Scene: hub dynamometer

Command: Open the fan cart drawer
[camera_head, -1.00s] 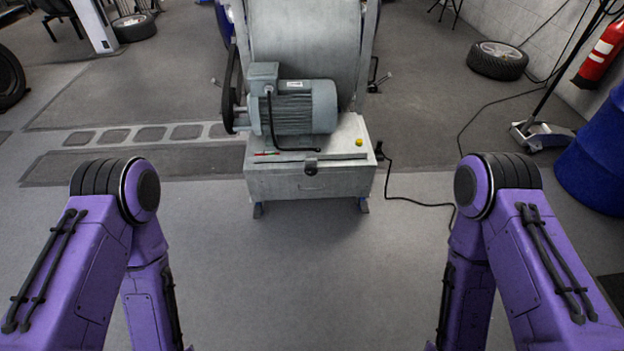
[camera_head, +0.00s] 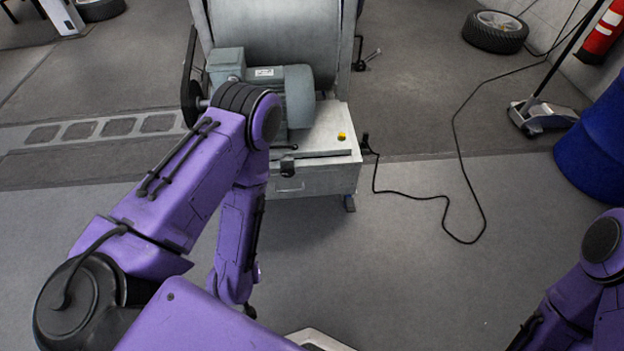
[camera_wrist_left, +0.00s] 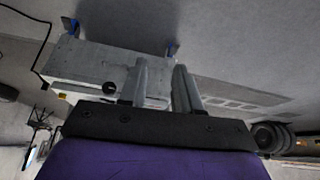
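The fan cart (camera_head: 335,140) stands ahead of me, a grey metal box with a motor (camera_head: 298,95) on top. Its drawer (camera_head: 325,183) is the front panel, with a small handle (camera_head: 290,188) and a black latch (camera_head: 288,166) above it. The drawer looks shut. My left arm covers the left part of the front. In the left wrist view the cart (camera_wrist_left: 95,62) appears upside down behind the fingers. My left gripper (camera_wrist_left: 161,66) is open and empty, apart from the cart. My right gripper is out of view; only part of its arm shows at the lower right.
A black cable (camera_head: 440,200) loops on the floor right of the cart. A blue barrel (camera_head: 592,150), a floor jack (camera_head: 540,118), a fire extinguisher (camera_head: 603,32) and a tyre (camera_head: 495,32) are at the right. The floor in front of the cart is clear.

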